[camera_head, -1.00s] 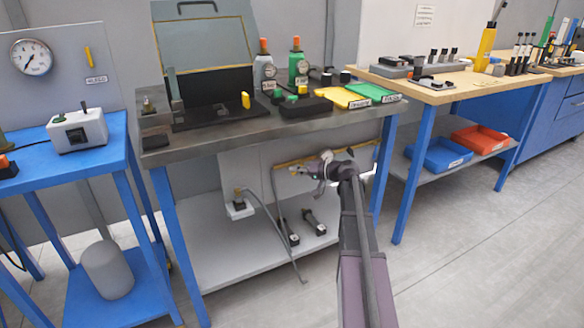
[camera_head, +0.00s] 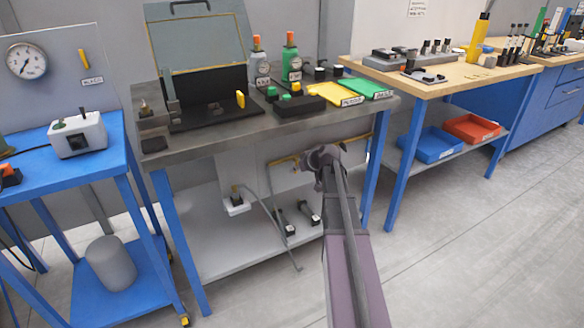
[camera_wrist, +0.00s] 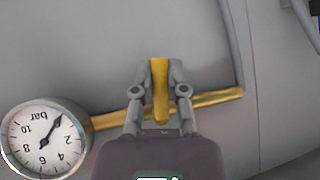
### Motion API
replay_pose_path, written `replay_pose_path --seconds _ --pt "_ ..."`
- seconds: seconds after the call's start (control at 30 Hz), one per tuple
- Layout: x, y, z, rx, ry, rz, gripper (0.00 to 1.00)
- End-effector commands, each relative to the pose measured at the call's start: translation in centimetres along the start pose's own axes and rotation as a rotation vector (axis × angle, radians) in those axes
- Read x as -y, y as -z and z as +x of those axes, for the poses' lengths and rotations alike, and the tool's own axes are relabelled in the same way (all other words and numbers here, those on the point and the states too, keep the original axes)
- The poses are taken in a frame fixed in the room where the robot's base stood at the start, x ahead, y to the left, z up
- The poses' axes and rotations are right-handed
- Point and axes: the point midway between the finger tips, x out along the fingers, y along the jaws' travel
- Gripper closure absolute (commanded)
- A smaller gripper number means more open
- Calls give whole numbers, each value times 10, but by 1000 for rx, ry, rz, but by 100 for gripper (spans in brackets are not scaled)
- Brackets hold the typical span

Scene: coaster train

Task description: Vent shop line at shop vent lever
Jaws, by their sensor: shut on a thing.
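A yellow lever (camera_wrist: 160,85) stands across a brass pipe (camera_wrist: 215,98) in the wrist view. My gripper (camera_wrist: 160,92) is shut on the lever, one finger on each side of it. A round white gauge marked in bar (camera_wrist: 43,140) sits at the pipe's left end, upside down in this view. In the head view my gripper (camera_head: 322,158) is below the metal bench top, by the brass pipe (camera_head: 284,161). My arm and gripper hide the lever and gauge there.
The metal bench (camera_head: 270,130) overhangs my gripper, with a blue leg (camera_head: 377,150) to the right. A grey lower shelf (camera_head: 215,262) holds black-and-white fittings and a bent hose. Another gauge (camera_head: 27,61) and yellow lever (camera_head: 84,58) are on a panel at left. Floor at right is clear.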

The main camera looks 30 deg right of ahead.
Motion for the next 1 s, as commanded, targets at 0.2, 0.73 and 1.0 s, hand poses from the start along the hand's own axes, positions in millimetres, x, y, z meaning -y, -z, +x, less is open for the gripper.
replay_pose_path --seconds 0.2,0.73,1.0 --pt "-3 1 -1 22 -74 -80 100" --pt "-5 1 -1 31 -105 -114 100" --pt "-4 1 -1 32 -103 -113 47"
